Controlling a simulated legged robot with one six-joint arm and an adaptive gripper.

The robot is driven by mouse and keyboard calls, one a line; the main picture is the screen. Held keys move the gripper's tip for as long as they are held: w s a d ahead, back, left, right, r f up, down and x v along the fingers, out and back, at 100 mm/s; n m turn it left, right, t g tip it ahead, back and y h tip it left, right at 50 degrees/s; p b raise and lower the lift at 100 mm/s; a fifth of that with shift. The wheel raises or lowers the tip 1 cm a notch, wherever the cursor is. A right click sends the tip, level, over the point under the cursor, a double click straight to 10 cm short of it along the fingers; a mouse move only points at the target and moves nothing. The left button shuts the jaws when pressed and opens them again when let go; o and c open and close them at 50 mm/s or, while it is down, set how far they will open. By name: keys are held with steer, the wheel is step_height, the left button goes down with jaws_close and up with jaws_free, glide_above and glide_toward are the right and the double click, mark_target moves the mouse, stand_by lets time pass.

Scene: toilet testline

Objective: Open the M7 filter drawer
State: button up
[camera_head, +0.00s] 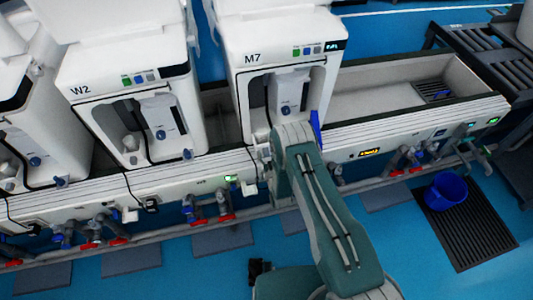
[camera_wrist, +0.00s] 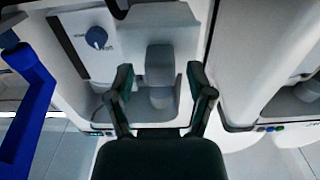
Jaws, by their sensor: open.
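The M7 unit (camera_head: 262,35) is a white toilet test machine with an open recess in its front. Inside the recess is a pale panel (camera_head: 290,88) with a blue knob (camera_head: 286,109). In the wrist view, which looks upside down, the blue knob (camera_wrist: 96,38) is at upper left. I cannot tell which part is the filter drawer. My gripper (camera_wrist: 161,75) is open and faces the recess; no contact is clear. In the head view my arm hides the fingers.
A blue bar (camera_head: 315,128) stands at M7's right front edge, left of my gripper in the wrist view (camera_wrist: 28,105). Unit W2 (camera_head: 125,65) is to the left. A blue bucket (camera_head: 446,192) is on a floor grate.

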steer(key=shift+s, duration=0.1)
steer(key=v, duration=1.1)
steer(key=shift+s, duration=0.35)
steer(key=shift+d, duration=0.1)
